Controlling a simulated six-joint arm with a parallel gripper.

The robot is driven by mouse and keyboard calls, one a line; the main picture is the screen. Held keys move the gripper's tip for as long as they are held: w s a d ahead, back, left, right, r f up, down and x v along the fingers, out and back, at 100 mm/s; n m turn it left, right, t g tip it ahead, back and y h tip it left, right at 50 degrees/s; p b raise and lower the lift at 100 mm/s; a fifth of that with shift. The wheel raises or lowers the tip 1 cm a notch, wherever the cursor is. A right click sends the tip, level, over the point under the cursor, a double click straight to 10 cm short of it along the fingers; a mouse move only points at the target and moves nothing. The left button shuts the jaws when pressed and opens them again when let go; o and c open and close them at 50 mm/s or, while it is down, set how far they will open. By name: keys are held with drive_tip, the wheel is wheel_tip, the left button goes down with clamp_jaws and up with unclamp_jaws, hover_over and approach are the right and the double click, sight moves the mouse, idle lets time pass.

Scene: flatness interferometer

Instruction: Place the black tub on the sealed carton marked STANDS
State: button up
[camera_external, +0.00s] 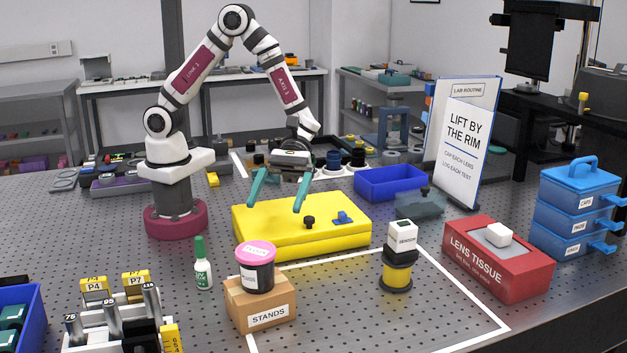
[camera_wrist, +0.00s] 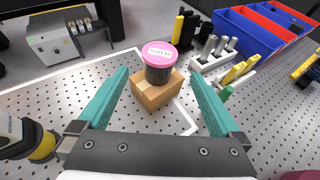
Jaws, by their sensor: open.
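The black tub (camera_external: 256,275) has a pink lid with a white label. It stands upright on top of the brown carton marked STANDS (camera_external: 270,316), near the front of the table. In the wrist view the tub (camera_wrist: 158,74) sits on the carton (camera_wrist: 150,96), seen between my two fingers but farther off. My gripper (camera_external: 277,198) has teal fingers spread open, with nothing between them. It hangs above the yellow case, behind and apart from the tub. It also shows in the wrist view (camera_wrist: 160,100).
A yellow case (camera_external: 300,235) lies behind the carton. A green-capped bottle (camera_external: 202,270) stands to its left, a post holder rack (camera_external: 120,325) front left. A sensor on a yellow-black stand (camera_external: 398,275) and a red tissue box (camera_external: 495,265) stand right. Marked table area between is clear.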

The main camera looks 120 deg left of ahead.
drive_tip(key=s+a+r+m+g+y, duration=0.25)
drive_tip(key=s+m+y, duration=0.25)
drive_tip(key=s+m, duration=0.45)
drive_tip(key=s+a+r+m+g+y, duration=0.1)
drive_tip(key=s+r+m+g+y, duration=0.2)
drive_tip(key=s+m, duration=0.7)
drive_tip(key=s+a+m+t+y, duration=0.2)
drive_tip(key=s+a+m+y, duration=0.2)
drive_tip(key=a, duration=0.5)
drive_tip(key=m+y, duration=0.2)
drive_tip(key=y, duration=0.1)
drive_tip(key=shift+s+a+t, duration=0.2)
drive_tip(key=shift+s+t, duration=0.15)
